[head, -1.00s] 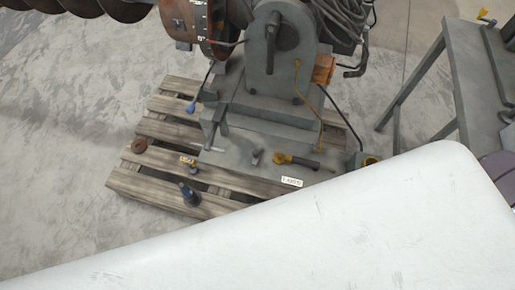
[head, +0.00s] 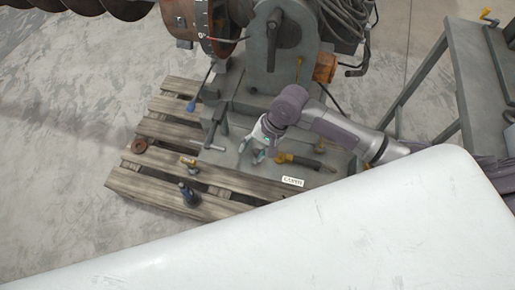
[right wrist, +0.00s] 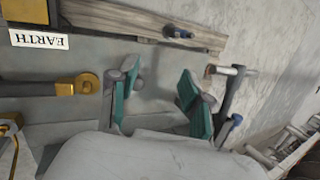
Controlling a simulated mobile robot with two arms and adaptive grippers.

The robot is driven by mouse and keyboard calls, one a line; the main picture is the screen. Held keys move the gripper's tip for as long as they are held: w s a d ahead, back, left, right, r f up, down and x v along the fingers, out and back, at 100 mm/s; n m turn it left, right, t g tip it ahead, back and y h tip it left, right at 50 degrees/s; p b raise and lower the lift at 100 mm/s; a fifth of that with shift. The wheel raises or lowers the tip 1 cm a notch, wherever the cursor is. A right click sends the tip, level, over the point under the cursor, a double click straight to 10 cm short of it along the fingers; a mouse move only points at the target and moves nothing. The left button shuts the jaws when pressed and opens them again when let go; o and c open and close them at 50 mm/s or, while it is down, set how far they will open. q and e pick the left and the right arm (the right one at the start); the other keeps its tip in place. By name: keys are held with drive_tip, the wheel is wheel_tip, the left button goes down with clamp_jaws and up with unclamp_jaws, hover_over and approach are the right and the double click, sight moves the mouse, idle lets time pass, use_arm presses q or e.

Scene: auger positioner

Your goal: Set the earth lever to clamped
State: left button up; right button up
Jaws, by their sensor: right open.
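The EARTH label (head: 292,181) lies on the grey base plate (head: 228,158); it also shows upside down in the right wrist view (right wrist: 38,40). Beside it is a dark bar with a yellow-brass round end (head: 300,161), which looks like the earth lever; its brass end (right wrist: 88,83) is left of my fingers in the right wrist view. My right gripper (head: 252,152) is open above the plate, left of the brass end. Its teal-padded fingers (right wrist: 158,95) are apart with nothing held between them. My left gripper is not in view.
A grey screw clamp with a pale T-bar (head: 215,138) stands left of my right gripper. A grey bench frame (head: 470,85) stands at right.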

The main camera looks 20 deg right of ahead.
sight(257, 150)
drive_tip(key=w+d+r+m+g, duration=0.2)
drive_tip(key=w+d+r+m, duration=0.25)
drive_tip(key=d+m, duration=0.3)
drive_tip(key=shift+m, duration=0.35)
drive_tip(key=b+x, duration=0.1)
drive_tip(key=x, duration=1.1)
drive_tip(key=shift+a+f+b, duration=0.2)
drive_tip(key=shift+f+b, duration=0.1)
drive_tip(key=shift+f, duration=0.05)
clamp_jaws()
